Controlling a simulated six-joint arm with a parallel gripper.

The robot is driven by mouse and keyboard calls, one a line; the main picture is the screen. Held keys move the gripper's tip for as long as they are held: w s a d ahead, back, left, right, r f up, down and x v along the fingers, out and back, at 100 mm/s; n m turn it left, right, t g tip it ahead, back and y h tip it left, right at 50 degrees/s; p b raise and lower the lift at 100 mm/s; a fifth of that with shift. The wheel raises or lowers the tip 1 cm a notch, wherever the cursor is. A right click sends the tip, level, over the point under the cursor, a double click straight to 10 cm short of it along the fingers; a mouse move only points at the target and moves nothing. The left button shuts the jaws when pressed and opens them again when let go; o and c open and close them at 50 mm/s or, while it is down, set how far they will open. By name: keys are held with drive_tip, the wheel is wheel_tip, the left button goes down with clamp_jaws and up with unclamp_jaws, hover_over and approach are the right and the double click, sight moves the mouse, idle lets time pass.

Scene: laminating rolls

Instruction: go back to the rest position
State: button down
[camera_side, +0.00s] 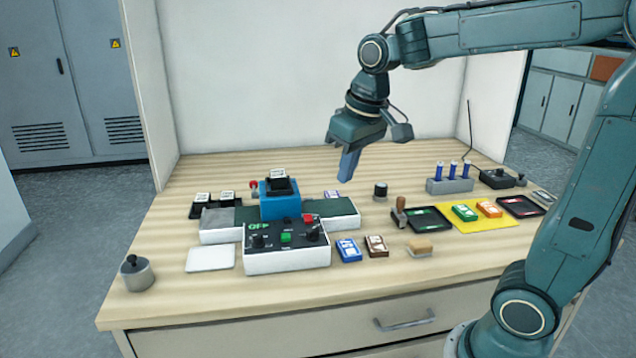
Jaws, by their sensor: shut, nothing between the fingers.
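My gripper (348,165) hangs above the back middle of the wooden table (400,285), pointing down with a slight tilt. Its blue fingers are shut with nothing between them. It is apart from everything on the table. The blue laminating machine (281,205) stands to its lower left, with a black piece on top bearing a white label. A small dark cylinder (380,192) stands on the table to the lower right of the fingertips.
A control box (287,252) reading OFF stands in front of the machine. A metal pot (137,273) is at front left. A grey block with blue pegs (450,185), a yellow mat (462,228) and dark trays (520,207) are at right. White walls (270,80) stand behind.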

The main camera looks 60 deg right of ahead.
drive_tip(key=s+a+f+t, duration=0.1)
drive_tip(key=s+a, duration=0.1)
drive_tip(key=s, duration=0.5)
drive_tip(key=s+a+f+n+t, duration=0.1)
drive_tip(key=s+a, duration=0.1)
drive_tip(key=s, duration=0.5)
drive_tip(key=shift+s+t, duration=0.25)
drive_tip(key=shift+t, duration=0.05)
drive_tip(key=shift+w, duration=0.15)
drive_tip(key=w+d+r+m+g, duration=0.2)
drive_tip(key=w+r, duration=0.1)
drive_tip(key=w, duration=0.5)
drive_tip(key=w+d+r+m+g, duration=0.1)
drive_tip(key=w+d+r+m, duration=0.15)
drive_tip(key=w, duration=0.55)
drive_tip(key=w+d+f+m+g, duration=0.1)
drive_tip(key=w+d+f+m, duration=0.1)
drive_tip(key=w, duration=0.4)
drive_tip(key=w+d+f+m+g, duration=0.1)
drive_tip(key=w+d+f+m, duration=0.1)
drive_tip(key=w+d+f, duration=0.2)
drive_tip(key=shift+w+d+g, duration=0.3)
drive_tip(key=shift+w+d, duration=0.5)
drive_tip(key=shift+w, duration=0.7)
drive_tip(key=shift+f, duration=0.2)
